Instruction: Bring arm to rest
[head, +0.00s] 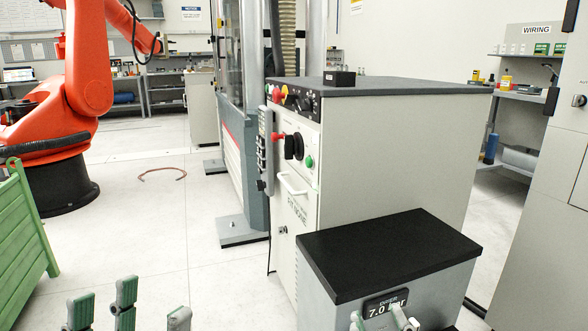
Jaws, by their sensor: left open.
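My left gripper (128,306) is at the bottom left edge, with its grey-green fingers pointing up. The fingers are spread apart, with only floor seen between them, so it is open and empty. Only the tips of my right gripper (381,319) show at the bottom edge, in front of the grey box with the black top (390,250). Whether they are open or shut is unclear. Both gripper bodies and most of both arms are out of view.
A white machine cabinet (400,150) with knobs and a handle stands behind the box. A testing frame (243,160) is left of it. A green crate (22,240) and an orange robot arm (88,90) stand at left. Floor (165,225) between is mostly clear.

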